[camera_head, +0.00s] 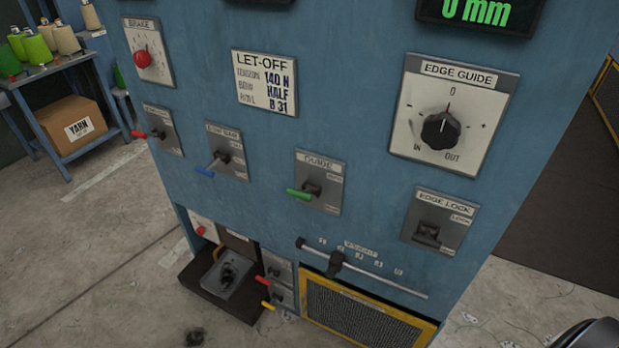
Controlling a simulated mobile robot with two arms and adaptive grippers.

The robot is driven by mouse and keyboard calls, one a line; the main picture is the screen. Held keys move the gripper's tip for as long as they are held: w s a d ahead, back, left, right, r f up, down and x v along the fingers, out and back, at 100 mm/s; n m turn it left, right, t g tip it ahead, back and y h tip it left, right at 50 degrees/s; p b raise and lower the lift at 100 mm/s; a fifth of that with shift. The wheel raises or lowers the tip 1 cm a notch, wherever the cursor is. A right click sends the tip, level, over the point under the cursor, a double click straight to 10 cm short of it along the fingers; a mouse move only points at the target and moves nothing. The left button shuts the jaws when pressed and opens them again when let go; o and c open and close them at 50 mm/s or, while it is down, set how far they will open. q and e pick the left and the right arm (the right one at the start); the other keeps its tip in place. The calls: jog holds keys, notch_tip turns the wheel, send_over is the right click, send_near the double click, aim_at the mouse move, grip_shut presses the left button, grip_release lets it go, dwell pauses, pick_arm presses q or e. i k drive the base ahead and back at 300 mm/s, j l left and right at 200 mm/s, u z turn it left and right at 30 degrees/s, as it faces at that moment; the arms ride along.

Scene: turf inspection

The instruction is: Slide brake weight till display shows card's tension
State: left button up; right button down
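The brake weight (337,263) is a dark block on a thin rod (385,282) low on the blue machine front. It sits toward the rod's left end, near the low numbers of the scale (360,253) above it. The white let-off card (265,83) reads tension 140 N, beam half and a last line that looks like B 31. A display (478,12) at the top edge shows 0 mm in green. Another dark panel is cut off at the top middle, so no tension reading shows.
Nearby controls are a brake knob (143,59), an edge guide dial (440,130), blue (205,171) and green (300,194) levers, and an edge lock (427,233). A yellow-framed mesh (360,313) lies just below the rod. An open tray (225,280) juts out at lower left.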

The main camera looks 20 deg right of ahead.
aim_at(335, 260)
jog(key=z, duration=0.9)
